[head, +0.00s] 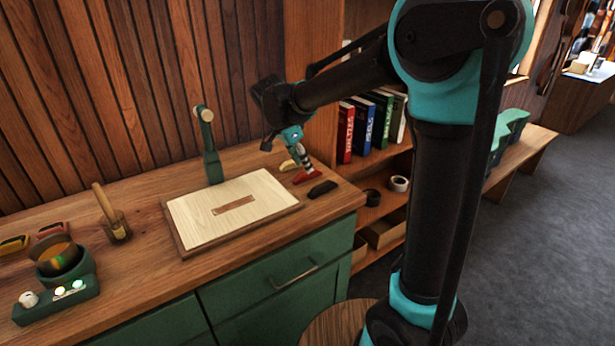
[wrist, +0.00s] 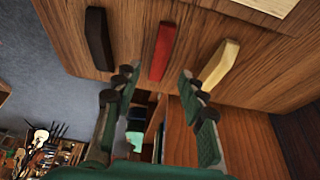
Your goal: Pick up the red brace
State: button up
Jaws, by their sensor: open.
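The red brace (head: 307,175) lies on the wooden counter near its right end, between a pale brace (head: 289,164) and a black brace (head: 322,189). In the wrist view the red brace (wrist: 162,50) lies between the black brace (wrist: 98,40) on the left and the pale brace (wrist: 221,63) on the right. My gripper (head: 302,170) is just above the red brace in the head view. In the wrist view my gripper (wrist: 157,84) is open and empty, its two fingers apart on either side of the red brace's near end. I cannot tell the exact height gap.
A pale board in a wooden tray (head: 178,238) lies left of the braces, with a green post (head: 211,155) behind it. Books (head: 367,125) stand on the shelf to the right. A green device (head: 62,298) sits at the counter's left end.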

aim_at(307, 175)
jog(key=x, duration=0.4)
jog(key=shift+s, duration=0.15)
jog(key=shift+c, duration=0.4)
grip_shut()
